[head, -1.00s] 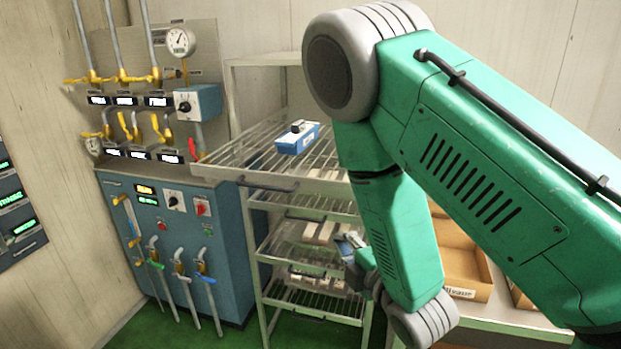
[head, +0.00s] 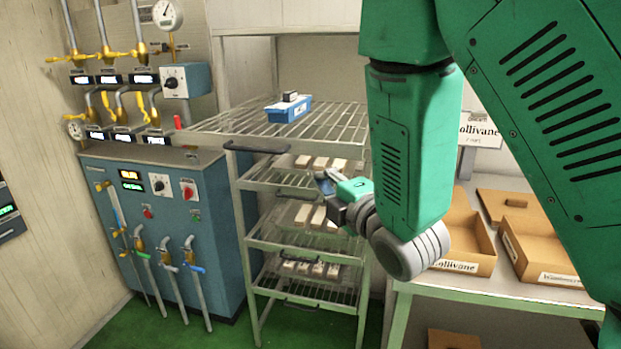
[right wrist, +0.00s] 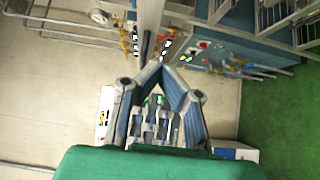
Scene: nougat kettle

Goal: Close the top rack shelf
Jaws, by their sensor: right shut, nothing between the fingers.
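The top rack shelf (head: 345,121) is a grey wire shelf and sticks out of the rack's front, with a dark handle (head: 258,147) on its front edge. A blue box with a dark item on top (head: 289,110) sits on it. My right gripper (head: 322,180) is shut and empty, lower than the top shelf and to the right of its handle, in front of the lower shelves, apart from the handle. Its closed fingertips also show in the right wrist view (right wrist: 161,70). My left gripper is not in view.
Lower wire shelves (head: 345,255) hold several pale blocks. A blue valve cabinet (head: 165,215) with pipes stands left of the rack. A table (head: 470,289) with cardboard trays (head: 462,240) stands at right. Green floor (head: 225,335) shows in front of the rack.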

